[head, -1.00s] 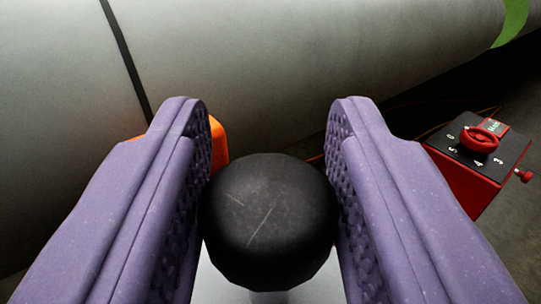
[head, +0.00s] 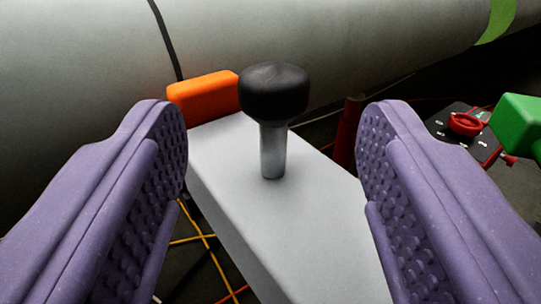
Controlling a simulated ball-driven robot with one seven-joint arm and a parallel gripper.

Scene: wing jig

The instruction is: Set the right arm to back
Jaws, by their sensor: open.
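The arm is a pale grey metal bar (head: 285,235) that runs from the bottom of the view toward the grey wing surface. A black knob (head: 273,92) on a short silver post (head: 272,150) stands upright on it. An orange block (head: 203,96) is at the bar's far left end, by the wing. My gripper (head: 272,115) is open, with its purple padded fingers on either side of the knob and apart from it. The knob is beyond the fingertips. The bar's near end is out of view.
The large grey cylindrical wing surface (head: 330,40) spans the back, with a black band and a green strip. Yellow and orange cables lie below left.

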